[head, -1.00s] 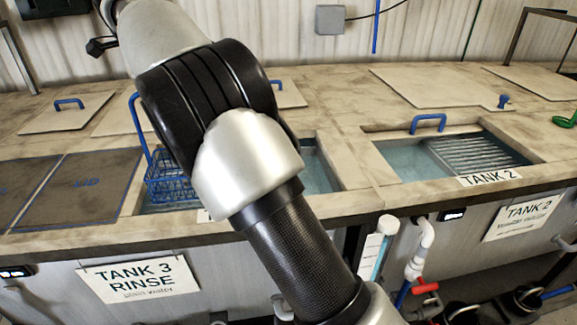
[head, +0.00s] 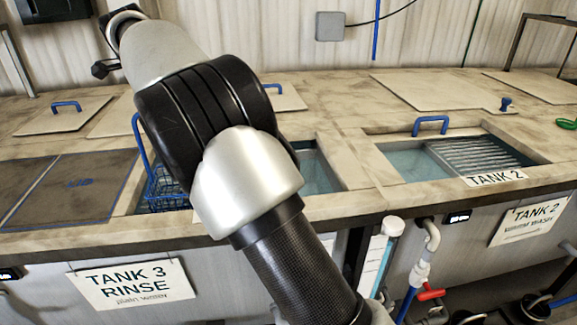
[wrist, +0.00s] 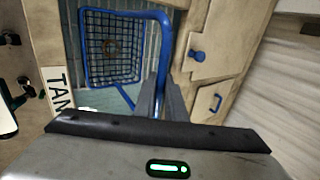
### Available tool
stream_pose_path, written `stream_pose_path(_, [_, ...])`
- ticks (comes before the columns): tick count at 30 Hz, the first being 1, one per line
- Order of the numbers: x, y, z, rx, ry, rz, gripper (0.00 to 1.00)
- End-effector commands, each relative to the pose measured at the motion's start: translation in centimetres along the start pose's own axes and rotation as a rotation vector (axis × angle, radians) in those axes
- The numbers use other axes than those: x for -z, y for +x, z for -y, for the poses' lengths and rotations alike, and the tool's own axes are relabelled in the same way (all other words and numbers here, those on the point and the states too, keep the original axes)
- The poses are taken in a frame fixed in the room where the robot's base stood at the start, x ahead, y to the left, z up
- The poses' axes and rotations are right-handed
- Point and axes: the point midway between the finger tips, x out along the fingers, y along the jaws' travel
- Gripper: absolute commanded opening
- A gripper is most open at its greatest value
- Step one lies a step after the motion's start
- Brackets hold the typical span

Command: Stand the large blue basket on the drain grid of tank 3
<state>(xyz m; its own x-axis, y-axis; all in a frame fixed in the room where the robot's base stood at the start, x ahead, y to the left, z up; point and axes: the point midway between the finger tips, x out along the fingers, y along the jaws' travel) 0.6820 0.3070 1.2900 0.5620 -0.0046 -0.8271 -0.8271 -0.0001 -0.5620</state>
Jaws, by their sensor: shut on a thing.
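The large blue basket (head: 166,187) is a wire mesh basket with a tall blue handle (head: 141,145). In the head view it is low in the tank 3 opening (head: 318,172), partly hidden by my arm. In the wrist view the basket (wrist: 112,48) shows from above, inside the opening. My gripper (wrist: 160,97) is shut on its blue handle. The gripper is hidden behind my arm in the head view. The drain grid of tank 3 cannot be made out, and I cannot tell whether the basket touches it.
Tank 2 (head: 405,162) is open at right, with a ribbed drain grid (head: 473,153) and a blue handle (head: 430,122). Several flat covers lie along the back. The tank 3 sign (head: 133,285) hangs in front.

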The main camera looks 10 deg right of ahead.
Motion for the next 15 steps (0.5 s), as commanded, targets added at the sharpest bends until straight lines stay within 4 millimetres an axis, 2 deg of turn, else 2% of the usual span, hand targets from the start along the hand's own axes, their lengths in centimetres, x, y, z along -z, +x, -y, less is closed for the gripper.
stream_pose_path(15, [-0.01, 0.18, -0.07, 0.005, 0.0, 0.002, 0.0])
